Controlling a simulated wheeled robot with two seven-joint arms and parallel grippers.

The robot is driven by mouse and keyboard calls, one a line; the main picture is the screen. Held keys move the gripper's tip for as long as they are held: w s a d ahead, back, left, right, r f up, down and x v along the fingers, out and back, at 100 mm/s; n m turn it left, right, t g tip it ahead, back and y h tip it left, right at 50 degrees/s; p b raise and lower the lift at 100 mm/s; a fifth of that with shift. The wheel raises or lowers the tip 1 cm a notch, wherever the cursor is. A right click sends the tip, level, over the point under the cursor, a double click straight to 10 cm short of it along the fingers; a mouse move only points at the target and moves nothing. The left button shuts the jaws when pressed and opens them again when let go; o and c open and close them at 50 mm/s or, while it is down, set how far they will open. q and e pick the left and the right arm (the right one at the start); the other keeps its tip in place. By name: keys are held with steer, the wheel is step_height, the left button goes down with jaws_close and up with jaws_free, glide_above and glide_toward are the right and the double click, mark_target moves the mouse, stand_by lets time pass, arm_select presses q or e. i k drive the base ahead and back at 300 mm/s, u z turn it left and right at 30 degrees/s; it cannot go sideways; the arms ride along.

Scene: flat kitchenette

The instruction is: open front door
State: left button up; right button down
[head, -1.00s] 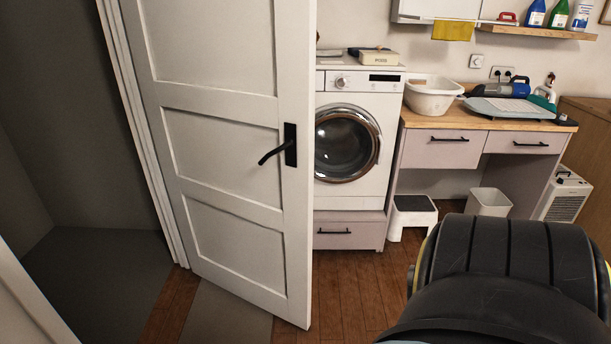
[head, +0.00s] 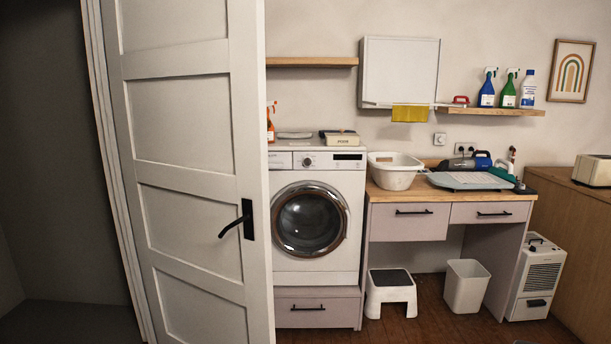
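A white panelled door (head: 185,165) stands ajar at the left in the head view. It is hinged on its left side at a white frame (head: 112,170), and its free edge is on the right, in front of the washing machine. A black lever handle (head: 238,219) sits near that free edge and points left. The opening left of the frame is dark. Neither of my grippers is in view, and nothing is seen touching the door or the handle.
A washing machine (head: 310,215) stands behind the door's free edge. Right of it are a desk (head: 408,222) with a white basin (head: 395,171), a step stool (head: 390,291), a white bin (head: 466,286) and a heater-like unit (head: 537,278). Wood floor (head: 430,322) shows at the bottom.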

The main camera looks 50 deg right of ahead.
mark_target(187, 78)
steer(key=z, duration=0.65)
steer(key=i, duration=0.65)
steer(key=z, duration=0.3)
